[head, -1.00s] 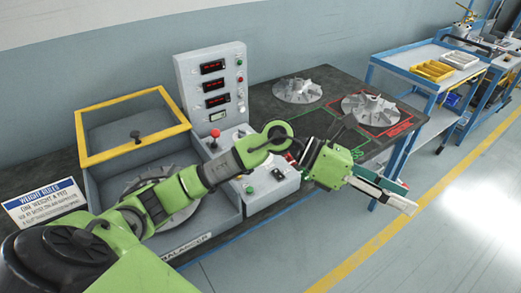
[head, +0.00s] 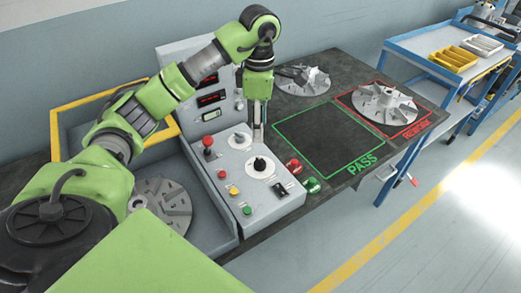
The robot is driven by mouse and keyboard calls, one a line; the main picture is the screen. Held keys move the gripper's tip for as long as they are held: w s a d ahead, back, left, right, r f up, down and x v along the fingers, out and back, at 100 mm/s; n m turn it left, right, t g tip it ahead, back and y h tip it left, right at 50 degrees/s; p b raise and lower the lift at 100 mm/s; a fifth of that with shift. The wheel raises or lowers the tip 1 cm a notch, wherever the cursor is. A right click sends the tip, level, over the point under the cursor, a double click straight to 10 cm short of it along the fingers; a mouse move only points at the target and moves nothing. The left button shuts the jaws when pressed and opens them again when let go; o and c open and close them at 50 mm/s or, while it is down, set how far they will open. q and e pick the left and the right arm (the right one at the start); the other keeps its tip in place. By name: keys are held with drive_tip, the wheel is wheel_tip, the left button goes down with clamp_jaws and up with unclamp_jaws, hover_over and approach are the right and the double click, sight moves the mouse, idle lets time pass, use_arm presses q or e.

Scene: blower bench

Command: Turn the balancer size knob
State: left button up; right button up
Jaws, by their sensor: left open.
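The balancer's control panel (head: 245,180) shows in the head view. A black knob on a white round dial (head: 259,164) sits near its middle. A second white dial (head: 239,141) lies higher on the panel, partly dark at its centre. I cannot read which is the size knob. My left gripper (head: 258,136) points down with open, empty jaws, just above and beyond the black knob, by the panel's far right edge. Whether it touches anything is unclear. My right gripper is out of view.
The green PASS square (head: 335,140) is empty; a fan wheel (head: 385,103) lies in the red REWORK square.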

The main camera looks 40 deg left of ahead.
sight(260, 160)
use_arm(q)
drive_tip(key=f, duration=0.2)
drive_tip(key=s+f, duration=0.1)
drive_tip(key=f, duration=0.1)
drive_tip(key=f+p, duration=0.1)
drive_tip(key=shift+s+d+f, duration=0.15)
drive_tip(key=shift+d+f, duration=0.25)
wheel_tip(260, 160, down, 6)
drive_tip(key=shift+r+p, duration=0.2)
drive_tip(key=shift+p, duration=0.35)
drive_tip(key=shift+f, duration=0.35)
drive_tip(key=shift+w+f, duration=0.2)
drive_tip(key=shift+f, duration=0.05)
drive_tip(key=shift+a+f, duration=0.1)
drive_tip(key=c, duration=1)
drive_tip(key=shift+c, duration=0.4)
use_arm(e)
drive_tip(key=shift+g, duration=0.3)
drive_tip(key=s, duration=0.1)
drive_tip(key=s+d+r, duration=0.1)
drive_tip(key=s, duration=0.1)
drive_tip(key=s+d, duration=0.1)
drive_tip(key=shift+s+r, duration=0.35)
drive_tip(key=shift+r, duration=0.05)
